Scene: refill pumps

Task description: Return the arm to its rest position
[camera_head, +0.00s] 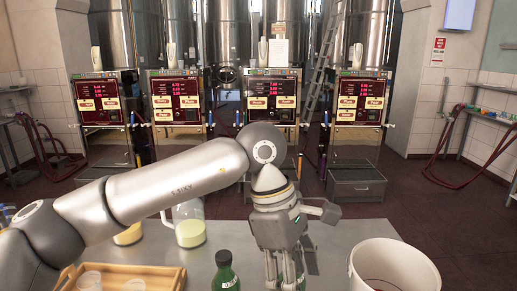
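My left arm comes in from the left and reaches over the grey table (340,240). Its gripper (286,272) points down above the front middle of the table, between a green bottle and a white bucket. The fingers are close to the bottom edge of the picture, and I cannot tell whether they are open or shut. My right arm and gripper are not in view.
A green bottle (225,275) stands left of the gripper, and a white bucket (392,268) right. A wooden tray (172,280) with cups is front left. A jug (190,232) of pale yellow liquid stands behind. Pump machines (360,102) line the back.

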